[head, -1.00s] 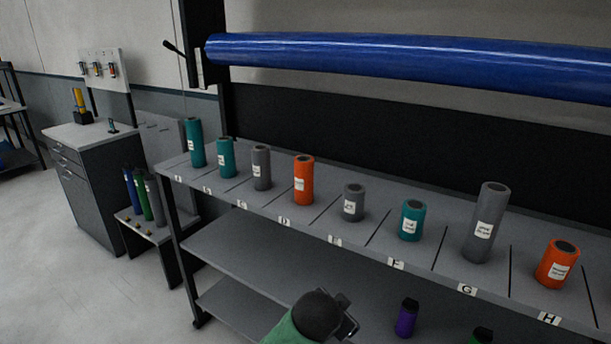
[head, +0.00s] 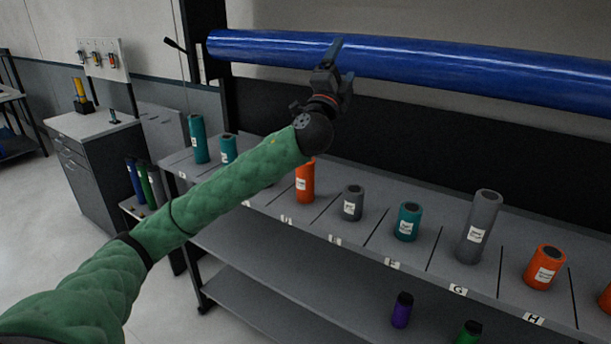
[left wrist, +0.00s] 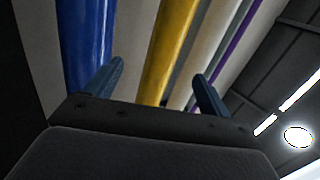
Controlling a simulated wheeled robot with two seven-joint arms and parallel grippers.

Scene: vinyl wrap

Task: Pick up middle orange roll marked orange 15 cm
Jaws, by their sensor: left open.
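An orange roll (head: 305,183) with a white label stands upright on the upper shelf near slot D, its top partly hidden by my left arm. A shorter orange roll (head: 545,267) stands near slot H, and part of another orange roll (head: 606,299) shows at the right edge. The label print is too small to read. My left gripper (head: 335,50) is raised in front of the long blue roll, above and apart from the shelf rolls. It is open and empty; its fingers (left wrist: 158,72) point up in the left wrist view. My right gripper is out of view.
Teal and grey rolls share the upper shelf (head: 375,244), including a tall grey one (head: 479,226). The long blue roll (head: 470,73) hangs across the back above them. A purple roll (head: 402,310) stands on the lower level. A cabinet (head: 95,165) stands at left.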

